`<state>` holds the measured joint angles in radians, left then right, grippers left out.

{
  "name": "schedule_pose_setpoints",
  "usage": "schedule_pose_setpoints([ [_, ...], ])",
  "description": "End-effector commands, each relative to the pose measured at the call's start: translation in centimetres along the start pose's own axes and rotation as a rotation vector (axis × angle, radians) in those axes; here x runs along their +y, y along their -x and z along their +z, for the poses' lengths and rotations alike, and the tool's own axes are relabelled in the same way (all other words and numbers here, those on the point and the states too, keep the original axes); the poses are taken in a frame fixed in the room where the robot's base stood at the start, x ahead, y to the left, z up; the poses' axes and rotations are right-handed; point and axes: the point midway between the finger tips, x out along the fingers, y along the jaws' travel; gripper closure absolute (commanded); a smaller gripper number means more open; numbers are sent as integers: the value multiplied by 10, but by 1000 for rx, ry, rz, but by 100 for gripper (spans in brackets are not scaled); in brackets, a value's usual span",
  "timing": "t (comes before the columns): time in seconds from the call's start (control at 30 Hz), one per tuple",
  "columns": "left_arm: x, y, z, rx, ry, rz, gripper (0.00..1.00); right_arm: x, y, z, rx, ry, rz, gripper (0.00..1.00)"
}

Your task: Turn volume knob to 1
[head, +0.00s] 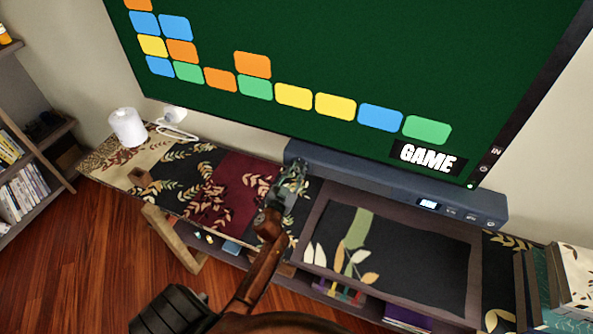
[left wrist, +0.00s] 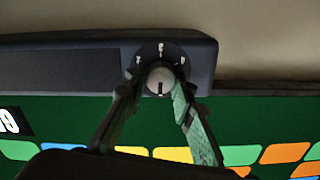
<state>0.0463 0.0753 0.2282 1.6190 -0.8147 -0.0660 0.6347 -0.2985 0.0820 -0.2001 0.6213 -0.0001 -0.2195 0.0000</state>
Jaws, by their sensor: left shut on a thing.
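The volume knob (left wrist: 160,77) is a small round silver-grey knob on the dark soundbar (left wrist: 75,70), with small white marks around it. A dark line on its face points down in the left wrist view. My left gripper (left wrist: 157,84) has a finger on each side of the knob and is shut on it. In the head view my left gripper (head: 294,174) is at the left end of the soundbar (head: 375,185), and the knob is hidden there. My right gripper is not in view.
A large screen (head: 330,50) with coloured blocks stands right behind the soundbar. The console table (head: 235,175) has patterned panels and a raised framed panel (head: 395,250). A white cylindrical object (head: 127,127) stands at its left end. Bookshelves (head: 35,185) stand at the far left.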

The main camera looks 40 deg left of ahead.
Motion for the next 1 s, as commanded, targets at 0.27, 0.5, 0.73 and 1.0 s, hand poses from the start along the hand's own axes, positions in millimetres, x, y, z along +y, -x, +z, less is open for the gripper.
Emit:
schedule_pose_setpoints([
  [0.27,1,0,1,0,-159,0,100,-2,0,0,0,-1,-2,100],
  [0.5,2,0,1,-1,-380,1,100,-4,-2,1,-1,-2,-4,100],
  [0.73,2,0,2,0,-598,1,100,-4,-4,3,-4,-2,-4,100],
  [1.0,3,0,2,0,-816,1,100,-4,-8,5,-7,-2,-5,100],
])
